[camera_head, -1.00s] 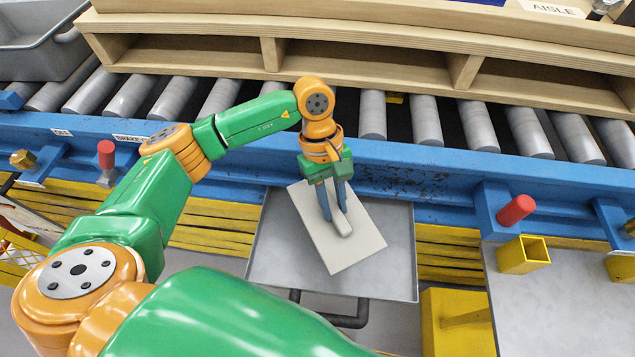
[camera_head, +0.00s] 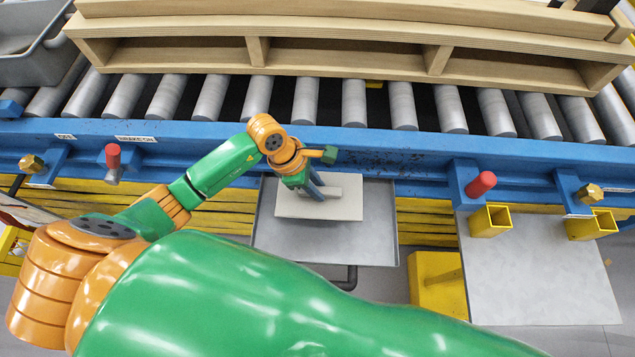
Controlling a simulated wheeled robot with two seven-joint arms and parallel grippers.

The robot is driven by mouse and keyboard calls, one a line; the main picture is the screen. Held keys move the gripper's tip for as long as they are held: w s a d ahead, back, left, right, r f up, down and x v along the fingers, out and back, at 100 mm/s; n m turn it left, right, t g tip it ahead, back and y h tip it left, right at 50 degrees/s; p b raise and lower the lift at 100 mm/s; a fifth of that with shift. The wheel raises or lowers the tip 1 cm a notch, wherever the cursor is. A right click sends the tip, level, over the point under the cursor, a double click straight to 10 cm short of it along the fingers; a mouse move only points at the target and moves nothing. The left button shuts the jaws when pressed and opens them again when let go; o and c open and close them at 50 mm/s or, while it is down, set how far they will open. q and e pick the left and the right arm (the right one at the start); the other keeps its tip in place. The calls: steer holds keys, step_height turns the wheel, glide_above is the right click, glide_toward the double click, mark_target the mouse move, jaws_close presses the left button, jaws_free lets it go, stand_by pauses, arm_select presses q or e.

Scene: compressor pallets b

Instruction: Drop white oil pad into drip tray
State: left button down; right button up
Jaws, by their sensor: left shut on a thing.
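The white oil pad (camera_head: 345,208) is a flat pale rectangle with a raised grip bar on top. It shows over the grey drip tray (camera_head: 370,245), beneath the blue conveyor rail. My left gripper (camera_head: 322,196) is shut on the pad's raised bar, with its fingers pointing down and to the right. The pad covers the upper left part of the tray. I cannot tell whether the pad touches the tray floor or hangs above it. My right gripper is not in view.
A wooden pallet (camera_head: 350,38) lies on the rollers (camera_head: 307,100) behind the blue rail (camera_head: 400,150). Red-capped handles (camera_head: 481,184) and yellow sockets (camera_head: 491,221) stick out in front. A pale panel (camera_head: 540,275) is at right, and a grey bin (camera_head: 30,60) at upper left.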

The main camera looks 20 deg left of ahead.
arm_select(q)
steer(key=shift+f, duration=0.45)
steer(key=shift+r, duration=0.15)
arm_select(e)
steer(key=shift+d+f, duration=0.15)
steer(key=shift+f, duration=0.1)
arm_select(q)
steer(key=c, duration=0.6)
jaws_free()
steer(key=v, duration=0.7)
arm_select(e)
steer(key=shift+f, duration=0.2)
